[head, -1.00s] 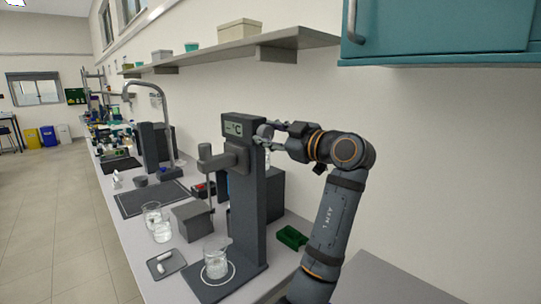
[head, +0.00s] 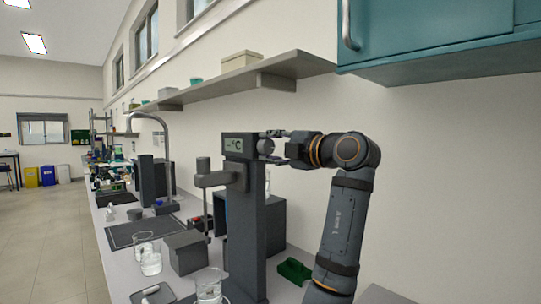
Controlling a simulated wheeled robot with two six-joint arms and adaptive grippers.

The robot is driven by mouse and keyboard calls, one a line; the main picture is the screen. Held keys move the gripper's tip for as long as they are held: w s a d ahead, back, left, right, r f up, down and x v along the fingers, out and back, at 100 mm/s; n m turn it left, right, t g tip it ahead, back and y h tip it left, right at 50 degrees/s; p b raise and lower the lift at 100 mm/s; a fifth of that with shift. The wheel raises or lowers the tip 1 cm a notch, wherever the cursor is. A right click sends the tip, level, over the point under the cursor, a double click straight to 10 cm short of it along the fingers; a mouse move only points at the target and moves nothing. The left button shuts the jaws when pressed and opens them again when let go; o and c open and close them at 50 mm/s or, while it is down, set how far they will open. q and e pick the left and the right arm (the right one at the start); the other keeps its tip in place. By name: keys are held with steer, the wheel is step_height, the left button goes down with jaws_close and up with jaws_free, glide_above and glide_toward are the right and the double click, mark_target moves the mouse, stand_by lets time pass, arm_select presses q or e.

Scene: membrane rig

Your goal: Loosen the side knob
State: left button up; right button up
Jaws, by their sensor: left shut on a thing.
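The dark upright stand (head: 247,225) rises from the bench and has a small display marked °C (head: 258,143) at its top. The grey round side knob (head: 265,147) sits on the right side of the stand's head. My left gripper (head: 273,146) reaches in from the right at knob height. Its fingers lie above and below the knob and are shut on it. A grey arm with a holder (head: 216,178) sticks out to the left of the stand. My right gripper is not in view.
A glass beaker (head: 209,288) stands at the stand's foot, with more beakers (head: 149,257) to the left. A grey block (head: 187,252) stands beside the stand. A green tray (head: 294,271) lies behind my arm. A shelf (head: 235,77) and teal cabinet (head: 437,35) hang above.

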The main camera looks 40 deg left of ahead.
arm_select(q)
steer(key=shift+r+n+b, duration=0.1)
steer(key=shift+n+b, duration=0.25)
steer(key=shift+n, duration=0.75)
steer(key=shift+r, duration=0.1)
steer(key=o, duration=0.9)
steer(key=shift+c, duration=0.2)
steer(key=o, duration=0.3)
steer(key=shift+a, duration=0.15)
steer(key=shift+f, duration=0.2)
steer(key=d, duration=0.8)
steer(key=s+d, duration=0.1)
steer(key=d, duration=0.3)
